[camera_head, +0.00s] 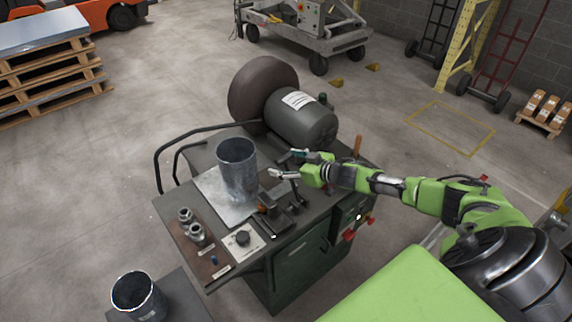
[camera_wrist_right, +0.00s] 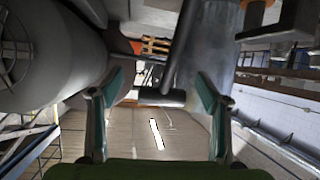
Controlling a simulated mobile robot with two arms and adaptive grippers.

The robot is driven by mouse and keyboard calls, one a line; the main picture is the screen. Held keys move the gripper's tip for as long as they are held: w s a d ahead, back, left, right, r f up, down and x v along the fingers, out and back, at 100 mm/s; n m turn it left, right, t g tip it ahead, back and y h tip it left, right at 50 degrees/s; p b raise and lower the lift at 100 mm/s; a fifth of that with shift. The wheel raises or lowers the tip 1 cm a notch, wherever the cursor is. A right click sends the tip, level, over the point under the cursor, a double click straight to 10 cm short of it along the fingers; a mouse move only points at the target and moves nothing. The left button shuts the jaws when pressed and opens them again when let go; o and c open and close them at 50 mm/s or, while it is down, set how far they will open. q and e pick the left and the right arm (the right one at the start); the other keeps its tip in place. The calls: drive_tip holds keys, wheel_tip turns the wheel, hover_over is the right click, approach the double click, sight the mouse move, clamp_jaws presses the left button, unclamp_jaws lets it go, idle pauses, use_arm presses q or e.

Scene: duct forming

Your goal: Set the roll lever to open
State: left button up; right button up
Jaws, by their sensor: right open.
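My right gripper (camera_head: 279,165) is open above the machine's top, between the grey metal cylinder and the dark green motor-like drum. In the right wrist view the open fingers (camera_wrist_right: 160,82) have a dark lever (camera_wrist_right: 178,55) with a crosswise end bar (camera_wrist_right: 162,97) in the gap between them. I cannot tell whether they touch it; I take it to be the roll lever, but no label is readable. In the head view the gripper and dark fittings make this lever hard to pick out. My left gripper is not in view.
The sheet-metal cylinder (camera_head: 238,166) stands upright on the machine (camera_head: 293,262). The drum (camera_head: 302,120) lies behind the gripper. An orange-handled lever (camera_head: 357,146) rises at the right edge. Another metal cylinder (camera_head: 138,296) stands at lower left.

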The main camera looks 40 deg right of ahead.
drive_tip(key=shift+s+f, duration=0.1)
drive_tip(key=shift+s, duration=0.15)
drive_tip(key=shift+s, duration=0.2)
drive_tip(key=v, duration=1.1)
drive_tip(key=shift+r, duration=0.25)
drive_tip(key=shift+s+d, duration=0.1)
drive_tip(key=shift+s, duration=0.05)
